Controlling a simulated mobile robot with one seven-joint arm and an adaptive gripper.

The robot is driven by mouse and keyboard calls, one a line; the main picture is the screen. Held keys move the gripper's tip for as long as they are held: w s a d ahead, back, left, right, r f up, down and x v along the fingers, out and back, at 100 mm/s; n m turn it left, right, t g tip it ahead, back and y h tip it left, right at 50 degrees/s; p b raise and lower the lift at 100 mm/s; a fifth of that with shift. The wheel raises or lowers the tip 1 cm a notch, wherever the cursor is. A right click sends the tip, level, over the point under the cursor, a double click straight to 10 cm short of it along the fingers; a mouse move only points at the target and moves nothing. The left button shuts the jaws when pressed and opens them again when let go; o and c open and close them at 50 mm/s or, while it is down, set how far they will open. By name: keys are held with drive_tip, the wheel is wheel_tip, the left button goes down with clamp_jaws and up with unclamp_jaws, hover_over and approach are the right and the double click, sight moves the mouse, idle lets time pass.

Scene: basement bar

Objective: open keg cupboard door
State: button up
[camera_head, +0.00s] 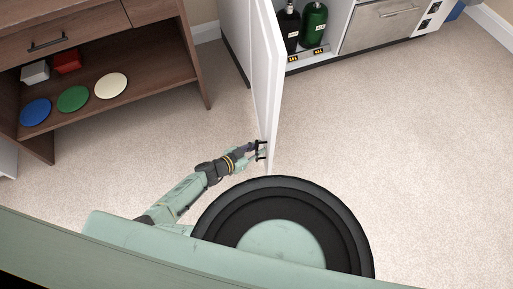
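The white keg cupboard door (267,75) stands swung well out from the cupboard (332,22), seen almost edge-on. A green cylinder (314,27) and a black one (290,27) show inside the open cupboard. My gripper (261,149) is at the lower end of the door in the picture, on its left face near the free edge. Small dark parts there may be the fingers or a handle. They are too small to tell apart, and I cannot tell whether the fingers are shut.
A brown wooden shelf unit (193,78) stands at left, with blue (36,112), green (73,99) and cream (110,86) discs on its lower board. A metal-fronted unit (381,25) adjoins the cupboard. The carpet (410,150) at right is clear.

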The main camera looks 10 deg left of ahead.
drive_tip(key=shift+a, duration=0.1)
drive_tip(key=v, duration=1.2)
